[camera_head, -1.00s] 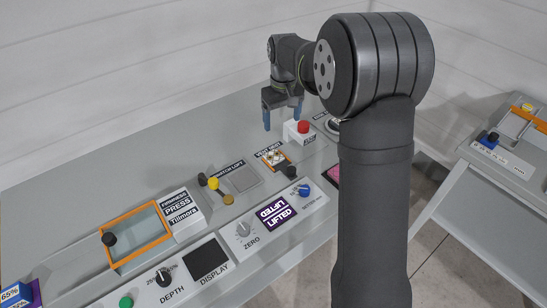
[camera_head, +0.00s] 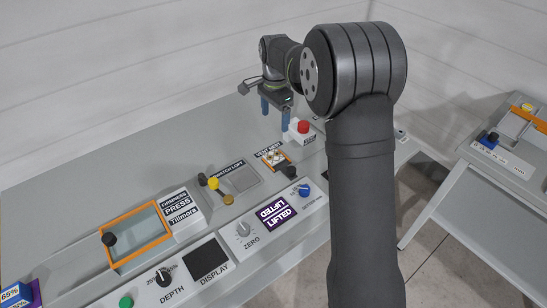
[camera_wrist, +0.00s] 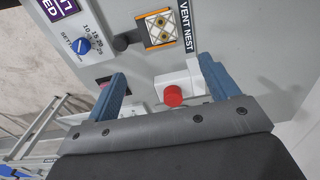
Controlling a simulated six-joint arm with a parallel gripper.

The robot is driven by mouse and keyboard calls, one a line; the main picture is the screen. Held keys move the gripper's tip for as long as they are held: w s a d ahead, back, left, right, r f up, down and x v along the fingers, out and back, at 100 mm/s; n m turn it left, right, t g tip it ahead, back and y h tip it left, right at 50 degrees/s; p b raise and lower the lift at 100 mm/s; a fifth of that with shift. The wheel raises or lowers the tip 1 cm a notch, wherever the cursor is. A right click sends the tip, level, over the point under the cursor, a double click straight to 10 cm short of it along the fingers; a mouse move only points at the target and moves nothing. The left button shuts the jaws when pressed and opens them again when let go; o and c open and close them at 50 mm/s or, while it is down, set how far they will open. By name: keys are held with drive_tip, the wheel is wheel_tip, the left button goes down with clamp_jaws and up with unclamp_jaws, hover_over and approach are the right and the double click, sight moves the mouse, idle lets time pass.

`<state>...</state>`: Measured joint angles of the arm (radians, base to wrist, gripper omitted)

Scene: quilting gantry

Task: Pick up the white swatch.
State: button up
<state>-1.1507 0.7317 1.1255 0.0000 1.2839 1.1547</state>
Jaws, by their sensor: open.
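I cannot pick out a white swatch for certain in either view. The vent nest (camera_head: 273,159) is an orange-edged frame with a pale inside and gold dots; it also shows at the top of the wrist view (camera_wrist: 161,28). The swatch loft (camera_head: 240,179) is a flat grey pad left of it. My gripper (camera_head: 275,110) is open with two blue fingers pointing down, above the back of the bench near the red button. In the wrist view my gripper (camera_wrist: 164,70) has nothing between its fingertips but bench and part of the white button box.
A red button (camera_head: 303,127) on a white box stands close to my gripper; the red button also shows in the wrist view (camera_wrist: 173,96). Knobs, a purple "LIFTED" display (camera_head: 277,212) and an orange-framed press window (camera_head: 137,236) line the front. The bench's back left is clear.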

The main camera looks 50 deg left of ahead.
hover_over(274, 155)
drive_tip(key=f, duration=1)
drive_tip(key=shift+s+d+f, duration=0.1)
drive_tip(key=shift+d+f, duration=0.25)
drive_tip(key=shift+f, duration=0.05)
drive_tip(key=shift+a+f, duration=0.15)
drive_tip(key=shift+f, duration=1.2)
drive_tip(key=shift+a+f, duration=0.15)
drive_tip(key=shift+f, duration=1.15)
drive_tip(key=c, duration=1.1)
